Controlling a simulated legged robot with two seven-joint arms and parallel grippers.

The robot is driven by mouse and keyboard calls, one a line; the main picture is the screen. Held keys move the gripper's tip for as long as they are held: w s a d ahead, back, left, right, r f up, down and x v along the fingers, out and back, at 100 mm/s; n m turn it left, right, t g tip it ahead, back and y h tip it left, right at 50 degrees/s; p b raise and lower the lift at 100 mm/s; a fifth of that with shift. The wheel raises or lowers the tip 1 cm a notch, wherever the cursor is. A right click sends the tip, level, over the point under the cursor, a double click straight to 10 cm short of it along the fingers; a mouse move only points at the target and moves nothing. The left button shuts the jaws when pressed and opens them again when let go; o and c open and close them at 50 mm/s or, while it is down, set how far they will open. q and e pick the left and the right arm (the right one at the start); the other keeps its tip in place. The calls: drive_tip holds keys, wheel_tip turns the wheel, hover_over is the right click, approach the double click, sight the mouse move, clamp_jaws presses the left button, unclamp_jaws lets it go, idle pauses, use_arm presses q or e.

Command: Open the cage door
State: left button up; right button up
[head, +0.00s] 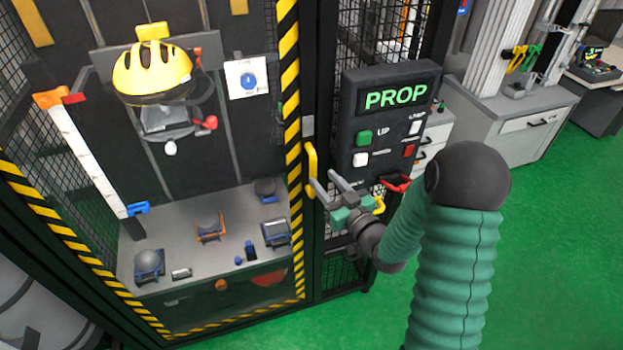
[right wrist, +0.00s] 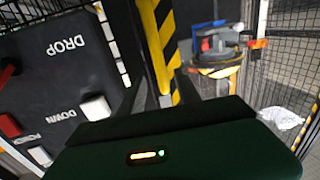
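The cage door (head: 292,100), edged in black and yellow stripes, stands at the front of the cage and looks closed. Its yellow handle (head: 312,160) is upright on the right side of the door. My right gripper (head: 322,179) is open, with two grey fingers apart beside the lower part of the handle. I cannot tell whether the left finger touches the handle. My left gripper is not in view.
Inside the cage are a yellow helmet (head: 153,72) and several small parts on a grey base (head: 200,262). Green floor (head: 560,240) is clear at the right.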

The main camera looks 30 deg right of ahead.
sight(316, 169)
drive_tip(key=w, duration=0.3)
drive_tip(key=w+p, duration=0.1)
drive_tip(key=w, duration=0.1)
drive_tip(key=shift+w+d+r, duration=0.3)
drive_tip(key=shift+w+r, duration=0.05)
drive_tip(key=shift+r, duration=0.05)
drive_tip(key=shift+w+a, duration=0.25)
drive_tip(key=shift+a, duration=0.3)
drive_tip(key=shift+s+d, duration=0.1)
drive_tip(key=shift+d, duration=0.4)
clamp_jaws()
drive_tip(key=shift+a, duration=0.1)
drive_tip(key=shift+f, duration=0.1)
